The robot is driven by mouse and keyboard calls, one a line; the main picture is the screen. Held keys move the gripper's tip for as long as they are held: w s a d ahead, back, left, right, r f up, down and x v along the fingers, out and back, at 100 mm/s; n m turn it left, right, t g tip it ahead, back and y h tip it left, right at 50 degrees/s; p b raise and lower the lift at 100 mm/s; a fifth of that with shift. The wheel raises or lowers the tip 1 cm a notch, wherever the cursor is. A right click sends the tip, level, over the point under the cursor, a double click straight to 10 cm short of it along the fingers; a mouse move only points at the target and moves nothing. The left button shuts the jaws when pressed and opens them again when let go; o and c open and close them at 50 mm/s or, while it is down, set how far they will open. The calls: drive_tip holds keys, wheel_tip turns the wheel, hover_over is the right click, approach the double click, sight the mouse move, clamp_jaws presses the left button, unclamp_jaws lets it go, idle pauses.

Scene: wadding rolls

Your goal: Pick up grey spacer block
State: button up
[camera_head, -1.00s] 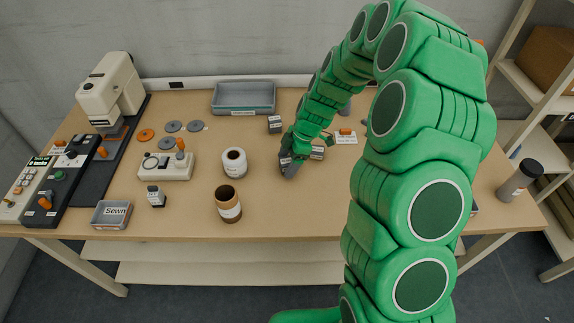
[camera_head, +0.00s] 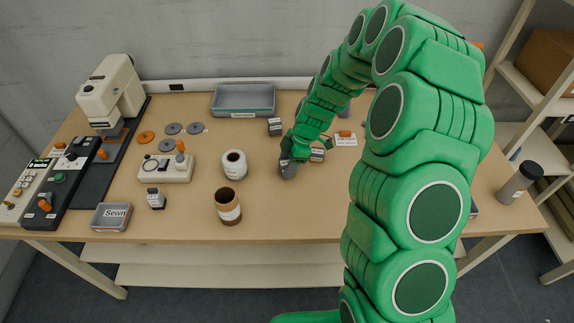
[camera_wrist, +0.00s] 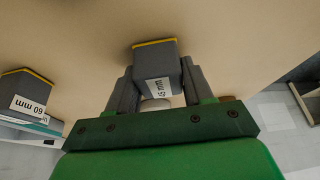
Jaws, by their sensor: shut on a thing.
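The grey spacer block (camera_wrist: 155,65) has a yellow edge and a white label that seems to read 45 mm. In the wrist view it sits between the two dark fingers of my gripper (camera_wrist: 154,82), which is shut on it. In the head view my gripper (camera_head: 288,168) is low over the middle of the table, and the held block is mostly hidden by the fingers. I cannot tell whether it touches the table. A second grey block (camera_wrist: 27,92), labelled 60 mm, lies apart at the left of the wrist view.
A labelled block (camera_head: 317,155) stands close right of my gripper and another (camera_head: 275,126) behind it. A grey tray (camera_head: 243,114) is at the back. The table front near the gripper is clear.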

wheel_tip(320, 180, up, 3)
drive_tip(key=shift+w+r, duration=0.1)
drive_tip(key=s+d+r, duration=0.3)
drive_tip(key=s+r, duration=0.7)
drive_tip(key=s, duration=0.4)
drive_tip(key=m+t, duration=0.2)
drive_tip(key=m, duration=0.2)
approach(283, 162)
wheel_tip(283, 162, up, 3)
drive_tip(key=s+d, duration=0.2)
drive_tip(key=w+a+m, duration=0.2)
drive_tip(key=w+m, duration=0.1)
drive_tip(key=w, duration=0.6)
drive_tip(key=w+a+m+t+h, duration=0.15)
drive_tip(key=w+a+m, duration=0.35)
drive_tip(key=w+a, duration=0.95)
drive_tip(key=shift+t+y, duration=0.25)
drive_tip(key=shift+t, duration=0.1)
drive_tip(key=shift+w+a+f, duration=0.65)
drive_tip(key=shift+w+f, duration=0.85)
drive_tip(key=shift+w, duration=0.65)
drive_tip(key=shift+w+a+f, duration=0.6)
drive_tip(key=shift+w+f, duration=0.85)
drive_tip(key=shift+w, duration=0.65)
drive_tip(key=shift+w+a+f, duration=0.65)
drive_tip(key=shift+w+f, duration=0.85)
drive_tip(key=shift+w, duration=0.65)
